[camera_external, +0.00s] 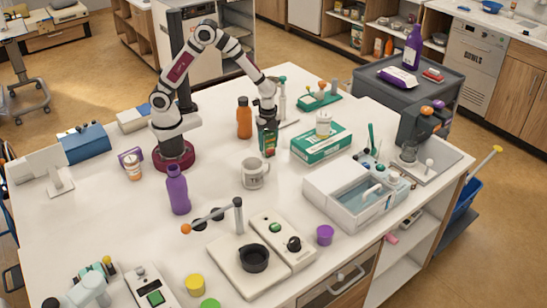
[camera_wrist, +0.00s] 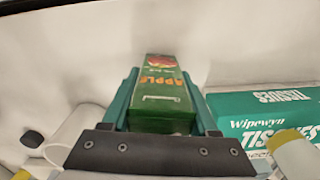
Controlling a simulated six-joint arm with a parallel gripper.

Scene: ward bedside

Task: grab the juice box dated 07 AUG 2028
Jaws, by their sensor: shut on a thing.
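A green juice box (camera_wrist: 161,95) with orange "APPLE" lettering and a red fruit picture is between the fingers of my gripper (camera_wrist: 163,100) in the wrist view. The fingers are shut on its sides. In the outside view the juice box (camera_external: 268,142) hangs or stands upright under my gripper (camera_external: 267,122), on the white table beside the tissue box. I cannot tell whether its base touches the table. No date is readable on the box in either view.
A green and white tissue box (camera_external: 321,145) stands close on the right, with a pill bottle on top. A glass mug (camera_external: 254,173) is just in front. An orange bottle (camera_external: 244,118) stands to the left. A purple bottle (camera_external: 178,190) is farther left.

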